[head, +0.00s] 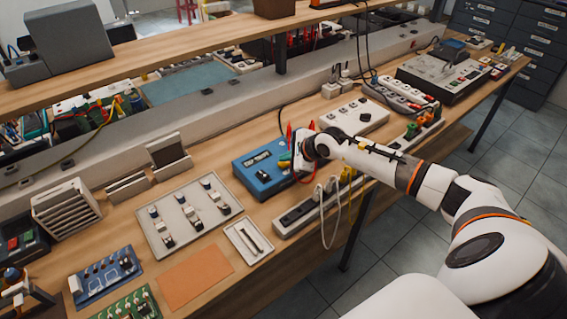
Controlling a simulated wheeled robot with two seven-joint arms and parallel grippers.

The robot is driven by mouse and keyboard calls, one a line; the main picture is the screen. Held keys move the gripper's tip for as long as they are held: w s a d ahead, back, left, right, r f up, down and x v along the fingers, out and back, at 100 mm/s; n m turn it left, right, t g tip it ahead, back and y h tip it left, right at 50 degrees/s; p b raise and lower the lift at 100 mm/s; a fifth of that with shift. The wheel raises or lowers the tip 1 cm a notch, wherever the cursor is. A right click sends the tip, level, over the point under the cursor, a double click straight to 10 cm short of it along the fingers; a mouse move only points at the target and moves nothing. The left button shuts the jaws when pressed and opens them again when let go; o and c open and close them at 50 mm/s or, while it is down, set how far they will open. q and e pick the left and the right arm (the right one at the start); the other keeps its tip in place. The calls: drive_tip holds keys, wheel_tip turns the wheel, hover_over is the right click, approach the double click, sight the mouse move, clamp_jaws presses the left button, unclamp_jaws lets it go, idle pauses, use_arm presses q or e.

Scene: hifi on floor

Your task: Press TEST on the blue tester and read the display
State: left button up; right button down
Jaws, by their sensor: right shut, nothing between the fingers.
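The blue tester (251,180) sits on the wooden bench near the middle of the view. Its top has a dark panel with pale lettering too small to read and a black knob-like part. My right arm comes in from the right. My right gripper (298,154) is shut and empty, over or beside the tester's right end. I cannot tell whether it touches the tester. The gripper and wrist hide that end, and no TEST button can be made out. Red leads stand around the gripper. My left gripper is not in view.
A grey power strip (296,218) with plugged cables lies in front of the tester. A small white tray (236,233) and a pale switch panel (178,222) lie to its left. A white panel (352,117) lies behind my wrist. A raised shelf (200,38) spans the back.

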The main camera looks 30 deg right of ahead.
sight(287, 168)
drive_tip(key=shift+f+b, duration=0.45)
drive_tip(key=shift+b, duration=0.05)
idle(0.3)
drive_tip(key=shift+r, duration=0.1)
drive_tip(key=shift+r+p, duration=0.45)
drive_tip(key=shift+r, duration=0.35)
wheel_tip(287, 168, up, 5)
drive_tip(key=p, duration=0.2)
drive_tip(key=shift+p, duration=0.35)
idle(0.7)
